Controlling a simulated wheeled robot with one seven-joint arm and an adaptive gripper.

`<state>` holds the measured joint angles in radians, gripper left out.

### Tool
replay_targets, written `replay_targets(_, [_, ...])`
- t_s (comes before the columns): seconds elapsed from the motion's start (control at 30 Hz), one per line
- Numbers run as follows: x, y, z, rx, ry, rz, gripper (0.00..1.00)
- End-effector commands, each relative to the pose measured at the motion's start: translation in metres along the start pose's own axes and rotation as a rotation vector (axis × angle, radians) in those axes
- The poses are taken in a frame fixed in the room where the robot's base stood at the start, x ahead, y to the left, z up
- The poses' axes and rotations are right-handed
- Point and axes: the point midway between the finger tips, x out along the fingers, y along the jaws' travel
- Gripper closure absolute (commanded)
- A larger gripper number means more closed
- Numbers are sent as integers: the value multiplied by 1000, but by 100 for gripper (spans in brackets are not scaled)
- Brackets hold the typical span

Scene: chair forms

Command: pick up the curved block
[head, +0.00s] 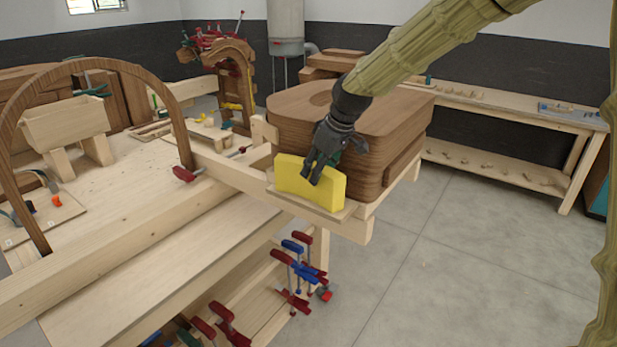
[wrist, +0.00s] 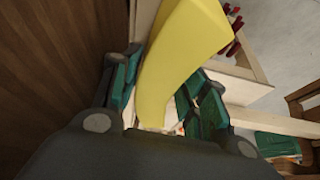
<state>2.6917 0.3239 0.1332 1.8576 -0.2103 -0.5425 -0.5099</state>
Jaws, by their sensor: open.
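The curved block (head: 308,184) is yellow and stands on edge on a small wooden ledge (head: 336,213) at the workbench's corner, in front of a thick stacked wooden form. My gripper (head: 317,172) is over the block's top edge in the head view, with its fingers pointing down. In the wrist view the yellow block (wrist: 180,60) passes between my two green-padded fingers, one on each side. The gripper is open around the block. Part of the block's upper edge is hidden by my gripper in the head view.
The stacked brown wooden form (head: 384,137) stands close behind the block. A wooden arch (head: 95,66) and a bench top (head: 125,178) lie to the left. Several clamps (head: 298,262) hang below. Open floor (head: 450,260) lies to the right.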

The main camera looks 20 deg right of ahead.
Motion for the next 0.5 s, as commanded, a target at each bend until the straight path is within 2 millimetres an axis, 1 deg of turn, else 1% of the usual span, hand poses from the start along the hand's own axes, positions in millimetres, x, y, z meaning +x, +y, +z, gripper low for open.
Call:
replay_targets(0.13, [14,0,1,1,-3,-2,56])
replay_targets(0.3, [26,0,2,1,-2,-1,56])
replay_targets(0.5, [30,0,1,0,0,0,56])
